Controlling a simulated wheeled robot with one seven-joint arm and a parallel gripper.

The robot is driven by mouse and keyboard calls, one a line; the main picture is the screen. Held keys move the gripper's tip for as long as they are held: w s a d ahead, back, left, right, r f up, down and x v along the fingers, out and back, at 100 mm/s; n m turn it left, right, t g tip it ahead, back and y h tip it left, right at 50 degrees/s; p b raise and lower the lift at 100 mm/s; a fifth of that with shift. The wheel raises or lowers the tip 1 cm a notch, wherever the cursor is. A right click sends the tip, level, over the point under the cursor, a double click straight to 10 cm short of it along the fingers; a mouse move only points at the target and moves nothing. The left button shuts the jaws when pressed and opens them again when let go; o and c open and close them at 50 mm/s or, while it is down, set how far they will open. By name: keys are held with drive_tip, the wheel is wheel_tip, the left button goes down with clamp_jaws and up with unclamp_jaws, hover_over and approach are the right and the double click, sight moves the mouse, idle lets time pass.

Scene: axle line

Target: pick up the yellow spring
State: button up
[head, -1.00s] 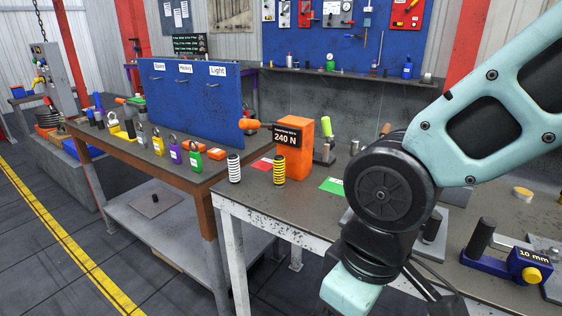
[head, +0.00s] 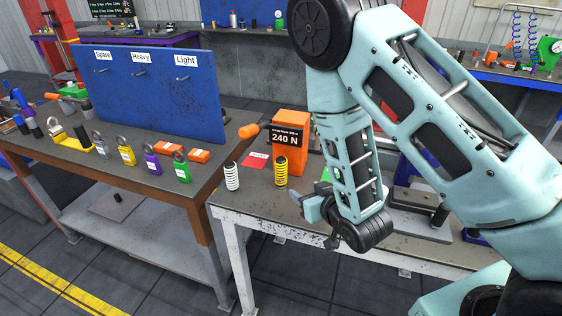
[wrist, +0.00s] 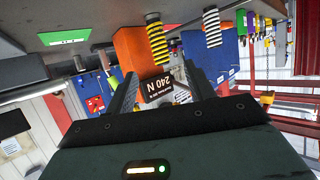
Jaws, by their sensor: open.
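The yellow spring (head: 281,172), with dark gaps between its coils, stands upright on the grey workbench (head: 259,207), in front of an orange block marked 240 N (head: 291,132). My gripper (head: 309,205) is just right of the spring and a little lower in the head view, apart from it. In the wrist view, which is upside down, my open gripper (wrist: 159,62) has two dark fingers, and the yellow spring (wrist: 157,43) shows beyond and between them. Nothing is held. The spring's whole length is visible in the head view.
A white spring (head: 232,176) stands left of the yellow one. A red card (head: 256,160) lies behind them, and a green card (wrist: 64,37) lies on the bench. Padlocks, including a green one (head: 182,171), line the wooden table beside a blue board (head: 146,90).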

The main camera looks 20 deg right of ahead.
drive_tip(key=d, duration=0.1)
drive_tip(key=t, duration=0.1)
approach(283, 170)
drive_tip(key=x, duration=0.5)
drive_tip(key=shift+w+d, duration=0.3)
drive_tip(key=shift+w, duration=0.1)
drive_tip(key=shift+a+f+p+x, duration=0.15)
drive_tip(key=shift+p+x, duration=0.65)
drive_tip(key=shift+x, duration=0.75)
drive_tip(key=shift+a+f+p+x, duration=0.15)
drive_tip(key=shift+p+x, duration=0.6)
drive_tip(key=shift+x, duration=0.75)
drive_tip(key=shift+s, duration=0.1)
drive_tip(key=shift+c, duration=0.3)
drive_tip(key=c, duration=1.1)
drive_tip(key=shift+r, duration=0.15)
